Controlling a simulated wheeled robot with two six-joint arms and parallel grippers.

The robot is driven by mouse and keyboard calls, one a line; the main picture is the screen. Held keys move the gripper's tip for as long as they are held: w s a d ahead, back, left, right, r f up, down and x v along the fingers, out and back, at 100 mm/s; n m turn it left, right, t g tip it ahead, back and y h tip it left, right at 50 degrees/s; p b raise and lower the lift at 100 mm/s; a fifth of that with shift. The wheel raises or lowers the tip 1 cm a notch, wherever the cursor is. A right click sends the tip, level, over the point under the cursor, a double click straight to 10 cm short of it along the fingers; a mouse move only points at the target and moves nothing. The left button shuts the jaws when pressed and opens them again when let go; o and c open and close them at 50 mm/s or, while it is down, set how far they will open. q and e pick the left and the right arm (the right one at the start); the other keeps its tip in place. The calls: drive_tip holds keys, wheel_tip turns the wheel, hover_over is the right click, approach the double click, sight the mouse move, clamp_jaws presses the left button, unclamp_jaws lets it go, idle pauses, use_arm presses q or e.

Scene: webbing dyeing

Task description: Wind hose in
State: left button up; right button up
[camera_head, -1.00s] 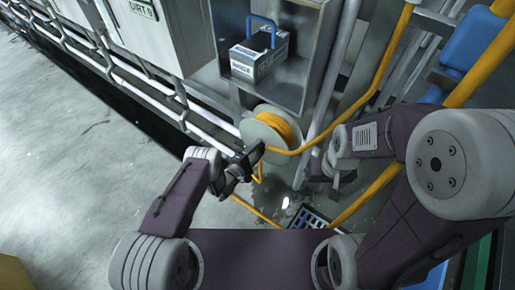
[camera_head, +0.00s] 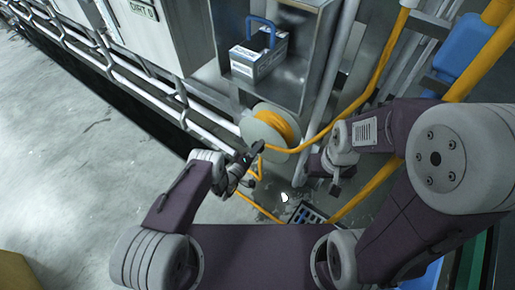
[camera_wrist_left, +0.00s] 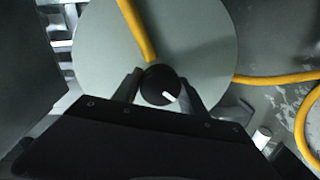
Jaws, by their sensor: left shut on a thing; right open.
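The hose reel (camera_head: 258,137) is a pale drum with yellow-orange hose (camera_head: 276,124) wound on it, mounted low below a steel cabinet. In the left wrist view the reel's round grey face (camera_wrist_left: 205,45) fills the upper middle. My left gripper (camera_head: 254,160) is at the reel's front face, shut on a black knob (camera_wrist_left: 160,86) with a white mark, which looks like the reel's crank handle. Hose crosses the face and leaves toward the right. My right gripper (camera_head: 337,183) is open and empty, to the right of the reel. The left gripper partly hides the reel's lower edge.
A box with a blue handle (camera_head: 259,58) sits in the steel cabinet above the reel. White pipe rails (camera_head: 110,66) run along the left. A floor grate (camera_head: 308,216) and wet floor lie below. Yellow pipes and a blue container (camera_head: 463,55) stand at the right.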

use_arm(q)
drive_tip(key=shift+s+f, duration=0.15)
drive_tip(key=shift+f, duration=0.15)
drive_tip(key=o, duration=1.2)
drive_tip(key=shift+o, duration=0.6)
drive_tip(key=shift+r, duration=0.15)
drive_tip(key=shift+a, duration=0.1)
drive_tip(key=p+v, duration=0.4)
drive_tip(key=v, duration=0.4)
drive_tip(key=shift+s+a, duration=0.25)
drive_tip(key=shift+s, duration=0.1)
